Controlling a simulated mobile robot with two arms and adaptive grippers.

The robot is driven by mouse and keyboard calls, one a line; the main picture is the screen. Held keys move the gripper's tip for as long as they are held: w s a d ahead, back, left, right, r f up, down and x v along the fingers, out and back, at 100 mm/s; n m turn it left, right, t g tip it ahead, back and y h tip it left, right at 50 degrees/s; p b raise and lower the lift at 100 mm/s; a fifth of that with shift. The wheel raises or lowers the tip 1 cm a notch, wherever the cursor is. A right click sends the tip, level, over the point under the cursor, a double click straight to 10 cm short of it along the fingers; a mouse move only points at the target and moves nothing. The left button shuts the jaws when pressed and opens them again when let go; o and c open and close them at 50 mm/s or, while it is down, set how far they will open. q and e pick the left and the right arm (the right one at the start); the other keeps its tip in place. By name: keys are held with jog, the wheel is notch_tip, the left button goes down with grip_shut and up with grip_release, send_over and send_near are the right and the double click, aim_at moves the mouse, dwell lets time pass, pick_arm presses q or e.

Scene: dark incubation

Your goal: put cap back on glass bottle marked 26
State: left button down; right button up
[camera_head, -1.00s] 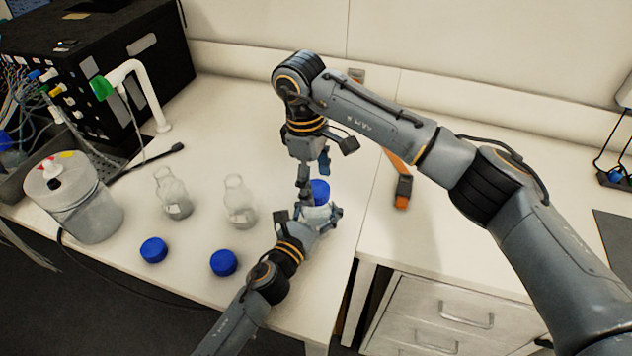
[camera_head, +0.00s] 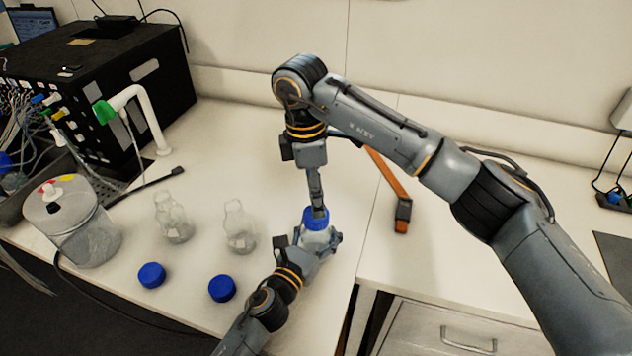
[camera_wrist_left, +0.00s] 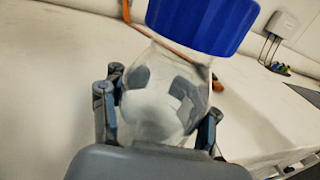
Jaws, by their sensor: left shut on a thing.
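My left gripper (camera_head: 318,246) is shut on a clear glass bottle (camera_wrist_left: 165,100), low on its body; no number on it is legible. A blue cap (camera_head: 315,222) sits at the bottle's mouth. In the left wrist view the cap (camera_wrist_left: 205,20) covers the neck; I cannot tell whether it is screwed tight. My right gripper (camera_head: 318,208) points down from above, its fingers at the cap's top and near side. It is seen edge-on, so I cannot tell whether it grips the cap.
Two uncapped glass bottles (camera_head: 173,218) (camera_head: 240,228) stand to the left. Two loose blue caps (camera_head: 151,275) (camera_head: 222,288) lie in front of them. A lidded jar (camera_head: 72,222) and a black box (camera_head: 100,85) are further left. An orange-handled tool (camera_head: 390,182) lies to the right.

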jog(key=n, duration=0.7)
jog(key=shift+r, duration=0.3)
jog(key=n, duration=0.4)
jog(key=shift+r, duration=0.15)
jog(key=n, duration=0.4)
jog(key=shift+r+n, duration=0.1)
jog(key=shift+n, duration=0.3)
jog(key=n, duration=0.4)
jog(key=shift+r+y, duration=0.2)
jog(key=shift+y, duration=0.1)
jog(key=n, duration=0.7)
jog(key=shift+d+r, duration=0.1)
jog(key=shift+r, duration=0.1)
jog(key=n, duration=0.4)
jog(key=shift+r, duration=0.15)
jog(key=n, duration=0.4)
jog(key=shift+r, duration=0.1)
jog(key=n, duration=0.5)
jog(key=shift+r+y, duration=0.15)
jog(key=shift+y, duration=0.15)
jog(key=shift+s, duration=0.1)
